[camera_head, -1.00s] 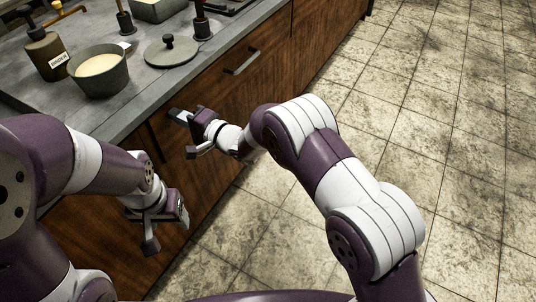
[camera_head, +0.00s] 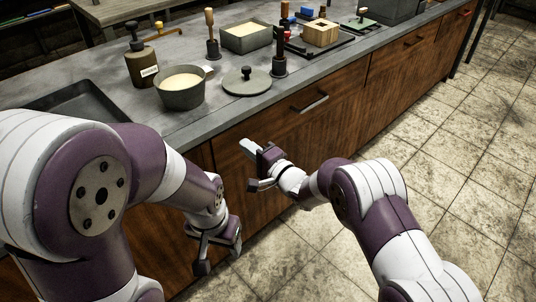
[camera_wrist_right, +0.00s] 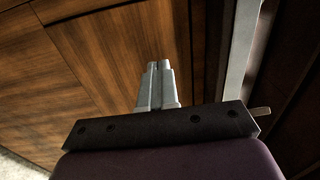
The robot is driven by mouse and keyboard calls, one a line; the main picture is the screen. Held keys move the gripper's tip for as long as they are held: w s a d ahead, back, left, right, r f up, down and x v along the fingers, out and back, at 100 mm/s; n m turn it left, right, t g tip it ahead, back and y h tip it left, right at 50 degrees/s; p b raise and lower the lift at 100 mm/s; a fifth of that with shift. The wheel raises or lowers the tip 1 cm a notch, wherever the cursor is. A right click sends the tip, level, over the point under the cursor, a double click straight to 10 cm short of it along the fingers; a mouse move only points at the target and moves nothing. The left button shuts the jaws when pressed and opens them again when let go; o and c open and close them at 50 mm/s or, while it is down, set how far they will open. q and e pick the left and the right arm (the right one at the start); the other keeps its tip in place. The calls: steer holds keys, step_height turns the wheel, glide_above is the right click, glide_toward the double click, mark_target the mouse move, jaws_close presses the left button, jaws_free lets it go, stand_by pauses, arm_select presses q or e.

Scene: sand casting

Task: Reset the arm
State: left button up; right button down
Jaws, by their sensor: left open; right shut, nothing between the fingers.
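My left gripper (camera_head: 220,252) hangs low in front of the wooden cabinet, below the counter edge. It is open and empty. My right gripper (camera_head: 253,166) is higher and further right, in front of the cabinet face just below the counter edge. It is shut with nothing between its fingers. In the right wrist view its two fingers (camera_wrist_right: 156,86) lie together against a background of wood panels. Both arms are bent, and neither gripper touches anything on the counter.
The grey counter (camera_head: 300,83) holds a pot of pale sand (camera_head: 183,95), a dark bottle (camera_head: 139,66), a round lid (camera_head: 247,85), a sand-filled box (camera_head: 246,39) and a wooden block (camera_head: 320,34). A drawer handle (camera_head: 314,104) sticks out. The tiled floor (camera_head: 445,135) is clear.

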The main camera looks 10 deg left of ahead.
steer(key=p+v, duration=0.2)
steer(key=v, duration=0.8)
steer(key=s+d+f+n+g+h, duration=0.2)
steer(key=d+f+n+h, duration=0.3)
steer(key=d+f+h, duration=0.45)
steer(key=s+d+r+n+g+h, duration=0.1)
steer(key=s+d+n+g+h, duration=0.4)
steer(key=s+d, duration=0.75)
steer(key=s+d+r+m+g, duration=0.2)
steer(key=s+d+r+g, duration=0.1)
steer(key=s+d+r, duration=0.3)
arm_select(q)
step_height(320, 180, up, 32)
steer(key=p, duration=2.9)
steer(key=shift+f, duration=0.15)
arm_select(e)
step_height(320, 180, up, 32)
steer(key=m+t, duration=0.1)
steer(key=shift+s+d+f, duration=0.25)
steer(key=shift+s+d, duration=0.2)
steer(key=shift+d, duration=0.05)
